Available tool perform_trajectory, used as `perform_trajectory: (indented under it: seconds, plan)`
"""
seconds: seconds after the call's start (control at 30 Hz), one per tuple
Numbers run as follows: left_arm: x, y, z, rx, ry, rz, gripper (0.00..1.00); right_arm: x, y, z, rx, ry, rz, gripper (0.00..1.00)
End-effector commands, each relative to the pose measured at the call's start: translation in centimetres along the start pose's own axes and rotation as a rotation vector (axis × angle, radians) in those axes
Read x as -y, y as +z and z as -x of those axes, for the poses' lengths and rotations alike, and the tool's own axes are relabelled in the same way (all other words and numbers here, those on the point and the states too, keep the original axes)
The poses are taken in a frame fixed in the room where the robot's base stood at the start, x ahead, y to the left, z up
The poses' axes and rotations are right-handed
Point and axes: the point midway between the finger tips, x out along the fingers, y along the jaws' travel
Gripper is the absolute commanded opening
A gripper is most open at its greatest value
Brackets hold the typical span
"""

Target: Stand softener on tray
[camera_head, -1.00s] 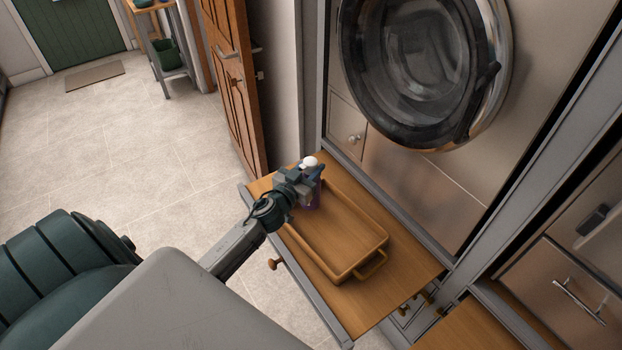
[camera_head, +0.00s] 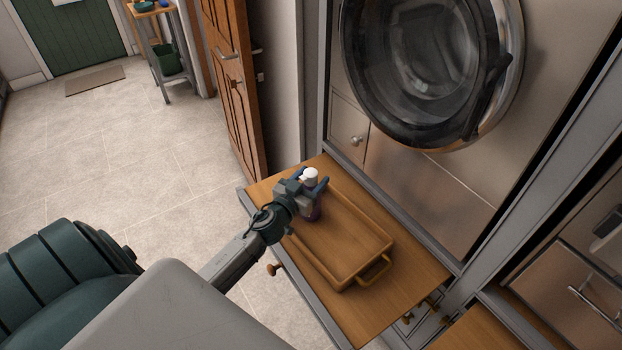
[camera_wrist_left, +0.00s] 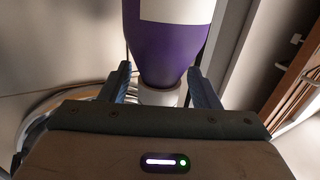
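The softener is a purple bottle (camera_head: 316,212) with a white cap (camera_head: 310,175). It appears upright at the left end of the wooden tray (camera_head: 343,281); its base is hidden, so contact with the tray floor is not clear. In the left wrist view the purple bottle (camera_wrist_left: 170,48) shows a white label, with its white neck and cap nearest me. My left gripper (camera_head: 314,180) is around the cap. Its blue fingers (camera_wrist_left: 161,85) are spread on both sides, with a narrow gap showing at the left one. My right gripper is out of view.
The tray lies on a wooden pull-out shelf (camera_head: 415,272) below the round washer door (camera_head: 425,70). Bare shelf shows to the right of the tray. A brown door (camera_head: 232,90) stands open behind on the left.

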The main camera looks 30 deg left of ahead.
Motion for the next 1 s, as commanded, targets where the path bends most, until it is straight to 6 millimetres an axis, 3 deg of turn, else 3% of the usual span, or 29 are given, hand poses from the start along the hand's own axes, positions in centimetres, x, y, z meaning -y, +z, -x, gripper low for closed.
perform_trajectory:
  seconds: [0.2, 0.7, 1.0]
  plan:
    - [0.0, -0.4, 0.1, 0.0, 0.0, -0.002, 0.56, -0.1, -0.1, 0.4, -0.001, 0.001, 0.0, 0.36]
    - [0.0, 0.5, 8.9, 0.001, 0.004, -0.005, 0.56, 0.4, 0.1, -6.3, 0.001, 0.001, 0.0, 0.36]
    - [0.0, -0.1, 11.8, 0.0, 0.001, -0.003, 0.56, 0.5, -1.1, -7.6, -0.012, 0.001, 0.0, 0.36]
